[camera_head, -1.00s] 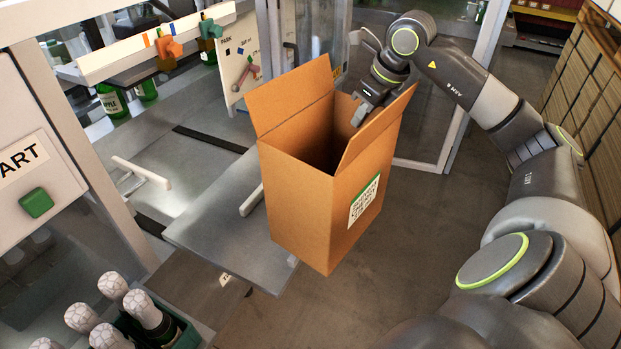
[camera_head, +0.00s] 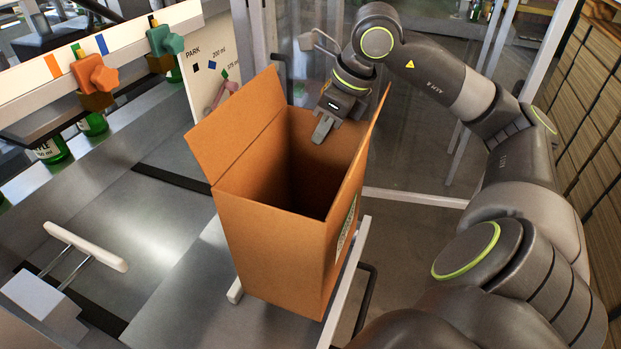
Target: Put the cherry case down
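The cherry case (camera_head: 275,255) is a tall brown cardboard box, open at the top with side flaps spread, in the middle of the head view. Its printed label shows only edge-on on the right side. My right gripper (camera_head: 322,128) is at the case's far wall, with a finger visible inside the rim. It appears shut on that wall; the other finger is hidden. The case stands or hangs over the grey metal plate (camera_head: 185,315) between pale rails. Whether its bottom touches the plate cannot be told. My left gripper is out of view.
A white-handled bar (camera_head: 85,246) lies left of the case. A scale panel (camera_head: 205,65) stands close to the left flap. Stacked cartons (camera_head: 590,120) line the right.

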